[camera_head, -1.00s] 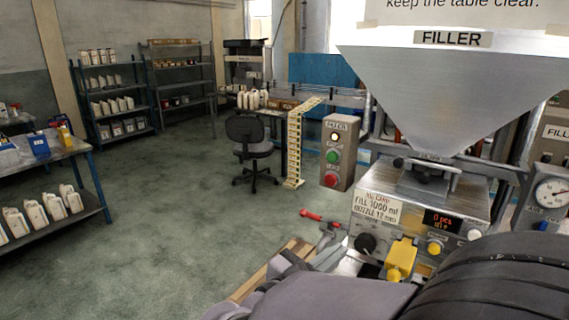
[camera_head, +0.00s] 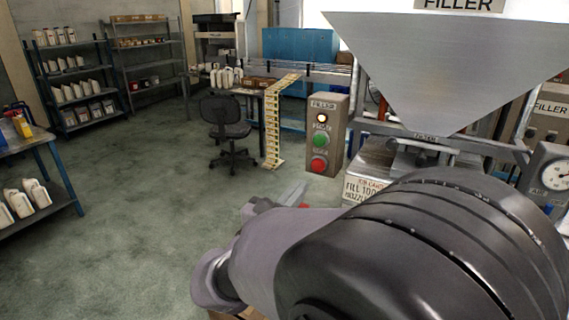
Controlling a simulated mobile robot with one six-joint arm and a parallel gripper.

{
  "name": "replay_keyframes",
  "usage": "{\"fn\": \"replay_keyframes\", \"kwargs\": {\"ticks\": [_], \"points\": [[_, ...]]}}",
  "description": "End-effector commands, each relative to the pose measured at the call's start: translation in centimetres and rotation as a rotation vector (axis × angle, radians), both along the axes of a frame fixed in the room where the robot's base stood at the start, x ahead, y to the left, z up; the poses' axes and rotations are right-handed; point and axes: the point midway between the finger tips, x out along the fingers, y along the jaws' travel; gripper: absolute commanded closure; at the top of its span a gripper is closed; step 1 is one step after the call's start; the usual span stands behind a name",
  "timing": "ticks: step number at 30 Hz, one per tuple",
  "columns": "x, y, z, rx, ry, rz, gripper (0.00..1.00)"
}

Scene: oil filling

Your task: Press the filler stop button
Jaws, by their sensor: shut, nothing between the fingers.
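The filler control box (camera_head: 326,134) is a grey upright panel marked FILLER, standing right of centre. It has a lit white lamp (camera_head: 322,118) on top, a green button (camera_head: 320,140) in the middle and a red stop button (camera_head: 319,165) at the bottom. All three face me and are unobstructed. My gripper (camera_head: 293,193) shows as pale, narrow fingers beyond my arm, below and left of the red button in the picture. The fingers are shut with nothing between them and appear apart from the box. The wrist partly hides the gripper's base.
The steel filler hopper (camera_head: 445,70) and its machine body (camera_head: 365,185) stand right of the box; my arm covers much of the body. A yellow ladder-like stand (camera_head: 272,125) and an office chair (camera_head: 229,130) are to the left. Open floor (camera_head: 140,200) lies further left.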

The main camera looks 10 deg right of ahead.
Motion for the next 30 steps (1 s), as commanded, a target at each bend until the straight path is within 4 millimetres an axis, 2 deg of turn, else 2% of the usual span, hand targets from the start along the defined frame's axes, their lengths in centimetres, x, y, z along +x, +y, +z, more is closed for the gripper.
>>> {"fn": "replay_keyframes", "kwargs": {"ticks": [6, 10, 15, 25, 30], "points": [[3.7, -2.7, -0.1, 0.0, -0.001, -0.003, 1.0], [5.2, -3.7, 0.0, 0.0, 0.0, -0.002, 1.0], [6.1, -4.3, 0.2, 0.001, 0.001, 0.0, 1.0], [6.2, -4.4, 0.3, 0.0, 0.0, 0.0, 1.0], [7.5, -5.4, 0.2, 0.001, -0.001, -0.002, 1.0]]}}
